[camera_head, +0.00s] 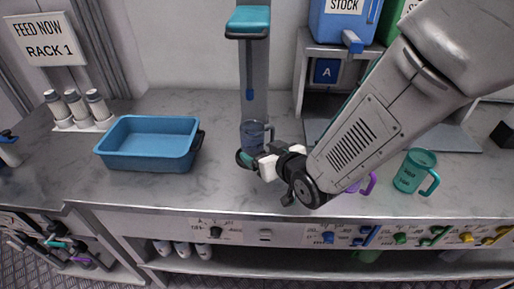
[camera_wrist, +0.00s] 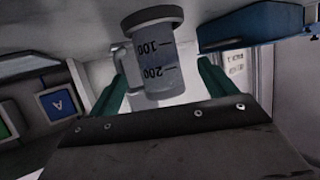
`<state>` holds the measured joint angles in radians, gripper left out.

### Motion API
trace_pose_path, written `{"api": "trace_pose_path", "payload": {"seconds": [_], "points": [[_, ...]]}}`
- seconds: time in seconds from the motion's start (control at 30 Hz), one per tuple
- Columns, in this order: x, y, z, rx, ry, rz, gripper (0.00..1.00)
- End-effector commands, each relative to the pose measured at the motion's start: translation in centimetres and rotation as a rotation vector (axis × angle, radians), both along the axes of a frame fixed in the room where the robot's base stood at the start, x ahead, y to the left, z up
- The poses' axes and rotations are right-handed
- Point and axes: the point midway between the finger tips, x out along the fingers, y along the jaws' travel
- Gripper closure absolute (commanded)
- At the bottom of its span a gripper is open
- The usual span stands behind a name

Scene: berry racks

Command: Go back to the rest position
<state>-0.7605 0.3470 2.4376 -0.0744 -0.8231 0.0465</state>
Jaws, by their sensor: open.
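My gripper (camera_head: 254,160) is low over the grey counter (camera_head: 225,180), in front of a clear measuring cup (camera_head: 252,137) with a handle. In the wrist view the clear cup (camera_wrist: 155,68), with dark graduation marks, appears between the two teal fingers of my gripper (camera_wrist: 160,92). The fingers are apart, with visible gaps on both sides of the cup. Whether either finger touches it cannot be told. The cup stands on the counter below a teal-topped grey dispenser column (camera_head: 248,20).
A blue tray (camera_head: 150,122) lies left of the cup and shows in the wrist view (camera_wrist: 255,28). A teal mug (camera_head: 414,171) stands right; a purple-handled mug (camera_head: 368,184) is partly hidden by my arm. Behind is a shelf with a blue stock container (camera_head: 340,26). White-capped bottles (camera_head: 76,104) stand far left.

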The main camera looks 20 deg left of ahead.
Motion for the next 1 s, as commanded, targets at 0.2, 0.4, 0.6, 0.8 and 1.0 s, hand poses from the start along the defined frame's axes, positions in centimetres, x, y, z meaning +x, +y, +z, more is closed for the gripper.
{"api": "trace_pose_path", "payload": {"seconds": [0.2, 0.4, 0.6, 0.8, 1.0], "points": [[-0.4, -0.4, 0.2, 0.000, 0.000, 0.000, 0.17], [-0.4, -0.4, 0.2, 0.000, 0.000, 0.000, 0.17], [-0.4, -0.4, 0.2, 0.000, 0.000, 0.000, 0.17], [0.8, -2.2, 1.7, -0.020, 0.014, -0.040, 0.17], [3.9, -10.4, 6.8, -0.106, 0.095, -0.202, 0.17]]}}
